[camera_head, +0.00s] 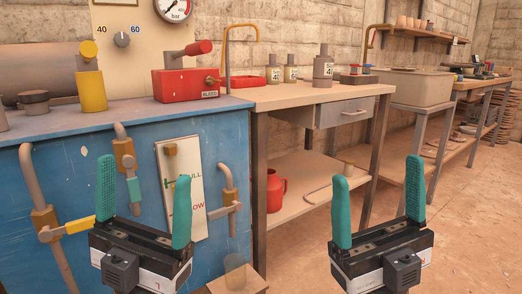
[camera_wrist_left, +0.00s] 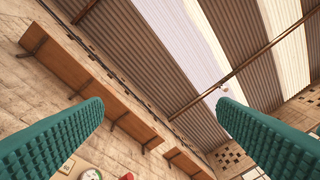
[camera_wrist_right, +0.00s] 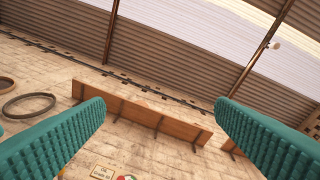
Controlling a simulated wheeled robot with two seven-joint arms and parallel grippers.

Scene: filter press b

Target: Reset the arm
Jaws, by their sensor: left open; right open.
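My left gripper (camera_head: 146,205) is open and empty, its teal fingers pointing up in front of the blue cabinet. My right gripper (camera_head: 378,201) is open and empty, fingers pointing up, in front of the wooden bench. In the left wrist view the left gripper's two fingers (camera_wrist_left: 160,115) stand wide apart against the roof and wall. In the right wrist view the right gripper's fingers (camera_wrist_right: 160,115) also stand wide apart with nothing between them. Neither gripper touches anything that I can see.
The blue cabinet (camera_head: 90,160) carries a red BLEED block (camera_head: 186,84), a yellow-topped valve (camera_head: 91,86) and pipes with a yellow handle (camera_head: 79,225). A wooden bench (camera_head: 290,97) with a drawer (camera_head: 343,113) stands right of it. Open floor (camera_head: 470,220) lies at the right.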

